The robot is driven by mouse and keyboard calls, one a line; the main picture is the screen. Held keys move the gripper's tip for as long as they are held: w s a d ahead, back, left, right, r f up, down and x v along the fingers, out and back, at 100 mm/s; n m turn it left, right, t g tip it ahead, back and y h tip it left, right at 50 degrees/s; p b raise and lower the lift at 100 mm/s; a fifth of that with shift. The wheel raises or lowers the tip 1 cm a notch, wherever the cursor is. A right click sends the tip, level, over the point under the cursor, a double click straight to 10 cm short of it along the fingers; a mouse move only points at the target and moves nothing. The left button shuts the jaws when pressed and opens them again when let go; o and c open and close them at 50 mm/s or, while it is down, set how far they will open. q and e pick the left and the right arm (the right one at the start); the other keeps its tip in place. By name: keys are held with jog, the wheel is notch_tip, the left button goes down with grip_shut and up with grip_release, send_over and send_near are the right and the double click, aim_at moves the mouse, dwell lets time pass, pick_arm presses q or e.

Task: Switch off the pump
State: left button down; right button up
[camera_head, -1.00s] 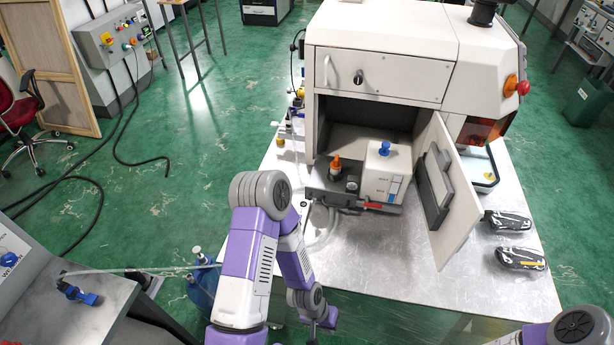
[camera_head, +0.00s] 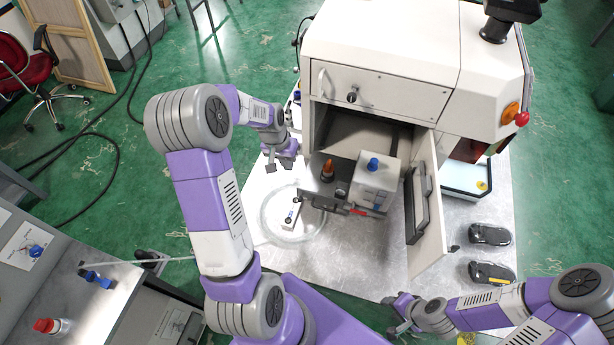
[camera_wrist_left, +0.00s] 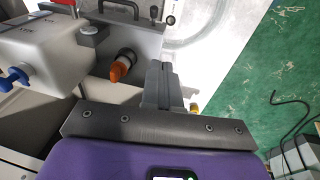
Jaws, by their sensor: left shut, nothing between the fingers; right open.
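A white box (camera_head: 375,184) with a blue knob (camera_head: 373,164) stands on a pulled-out tray at the machine's open compartment; it also shows in the left wrist view (camera_wrist_left: 62,55). I cannot tell whether it is the pump. A small white block (camera_head: 291,216) with dark knobs lies on the table inside a clear hose loop. My left gripper (camera_head: 281,163) is beside the compartment's left side, apart from the box. My right gripper (camera_head: 402,318) is open near the table's front edge.
The compartment door (camera_head: 426,222) stands open to the right. Two dark handheld devices lie on the right of the table (camera_head: 395,278). A red button (camera_head: 521,119) is on the machine's right side. The front middle of the table is clear.

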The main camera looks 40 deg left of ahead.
pick_arm(q)
jog(key=s, duration=0.1)
send_over(301, 198)
jog(key=a, duration=0.4)
notch_tip(301, 198, down, 10)
jog(key=shift+s+d+f+p, duration=0.1)
jog(key=shift+d+f+p, duration=0.6)
jog(key=shift+d+f, duration=0.7)
pick_arm(e)
jog(key=shift+s+r, duration=0.4)
jog(key=shift+r, duration=0.3)
pick_arm(q)
jog(key=shift+a, duration=0.1)
